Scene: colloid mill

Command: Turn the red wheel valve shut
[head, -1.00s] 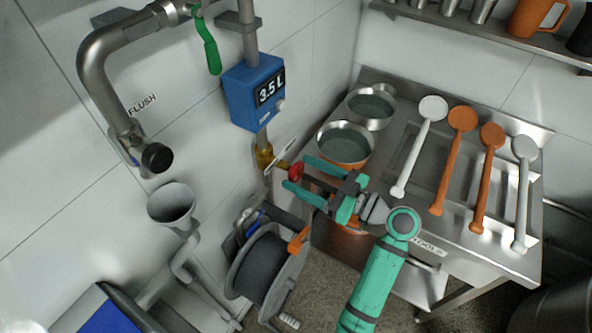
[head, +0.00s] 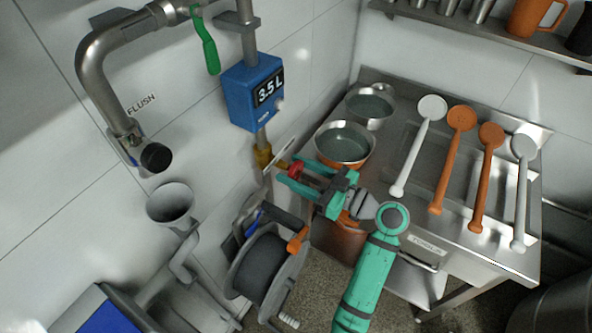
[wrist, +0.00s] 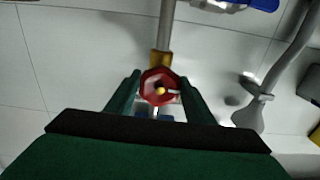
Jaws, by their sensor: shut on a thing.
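The red wheel valve (head: 295,171) sits on a brass fitting (head: 263,156) at the lower end of the pipe, below the blue meter box. In the wrist view the red wheel (wrist: 160,86) faces the camera, between my two green fingers. My gripper (head: 292,171) reaches in from the right with one finger on each side of the wheel, and it is shut on the wheel. In the head view the fingers hide part of the wheel's rim. A thin white plate (head: 281,153) stands beside the brass fitting.
A hose reel (head: 265,270) with an orange handle hangs below my gripper. A pan (head: 346,145) on the steel counter is close behind my gripper. Several ladles lie to the right. A grey funnel (head: 171,205) is on the left wall.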

